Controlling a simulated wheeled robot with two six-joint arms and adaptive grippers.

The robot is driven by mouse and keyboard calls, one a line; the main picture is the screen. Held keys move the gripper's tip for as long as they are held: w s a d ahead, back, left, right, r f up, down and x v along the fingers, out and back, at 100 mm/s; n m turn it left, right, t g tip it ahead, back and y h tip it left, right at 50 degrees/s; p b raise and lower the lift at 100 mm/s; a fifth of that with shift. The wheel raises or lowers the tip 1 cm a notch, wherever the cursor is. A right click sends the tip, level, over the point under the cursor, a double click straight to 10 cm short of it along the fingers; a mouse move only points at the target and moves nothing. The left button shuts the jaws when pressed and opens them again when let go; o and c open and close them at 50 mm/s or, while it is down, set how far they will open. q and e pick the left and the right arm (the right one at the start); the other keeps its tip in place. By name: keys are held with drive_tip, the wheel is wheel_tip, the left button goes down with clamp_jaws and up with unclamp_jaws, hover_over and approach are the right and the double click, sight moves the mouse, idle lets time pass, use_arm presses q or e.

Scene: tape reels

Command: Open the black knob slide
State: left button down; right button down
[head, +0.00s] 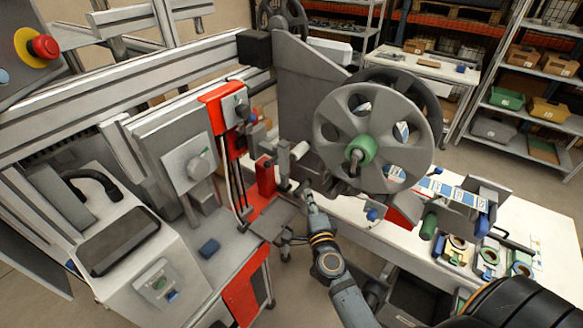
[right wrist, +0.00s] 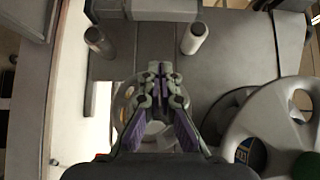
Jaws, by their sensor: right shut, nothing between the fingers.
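A grey block with small dark knobs (head: 242,110) sits on a red upright bracket on the machine, left of centre in the head view. I cannot tell for sure which knob is the black knob slide's, or how far it is open. In the right wrist view my right gripper (right wrist: 160,72) is shut and empty, in front of a grey panel with two pale rollers. No black knob is clear in that view. My left gripper is not in view.
The large grey reel (head: 376,105) with a green hub stands close to the right of my right arm. A red block (head: 265,176) is just left of the gripper. A white table (head: 540,235) with small rolls is at right.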

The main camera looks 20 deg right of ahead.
approach(289, 161)
drive_tip(key=w+d, duration=0.2)
drive_tip(key=d, duration=0.2)
drive_tip(key=w+a, duration=0.2)
drive_tip(key=w, duration=0.1)
drive_tip(key=shift+w+a, duration=0.35)
drive_tip(key=shift+w, duration=0.1)
